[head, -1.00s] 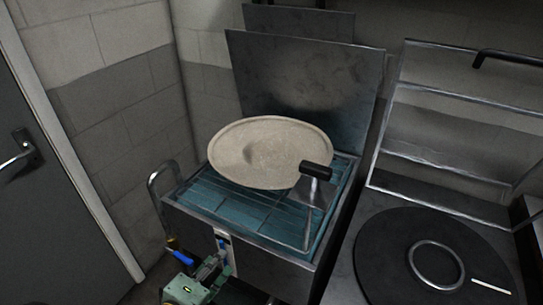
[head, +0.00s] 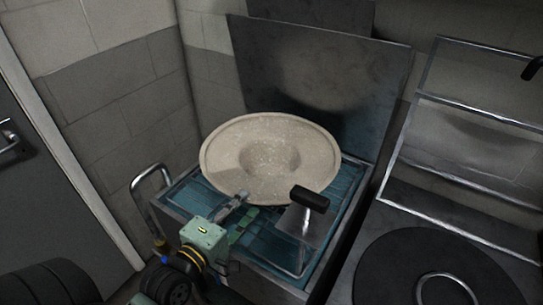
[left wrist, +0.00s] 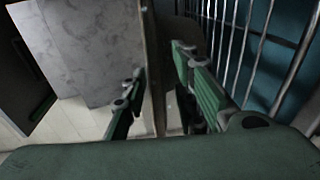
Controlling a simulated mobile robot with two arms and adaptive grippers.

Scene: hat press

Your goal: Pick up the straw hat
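The straw hat (head: 268,150) is pale, round and wide-brimmed. It rests over the wire basket in a blue-lined metal tank (head: 190,205), with a rounded form at its centre. My left gripper (head: 240,208), green and grey, is at the hat's near-left brim. In the left wrist view its two fingers (left wrist: 155,75) stand apart, with a thin edge, apparently the brim, between them. I cannot tell whether they touch it. The brim's underside is hidden in the head view. My right gripper is in neither view.
The basket's black handle (head: 310,198) stands up just in front of the hat. A dark metal panel (head: 330,85) rises behind. At right are a round black plate (head: 435,270) and a metal rack (head: 470,140). A grey door (head: 50,200) is at left.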

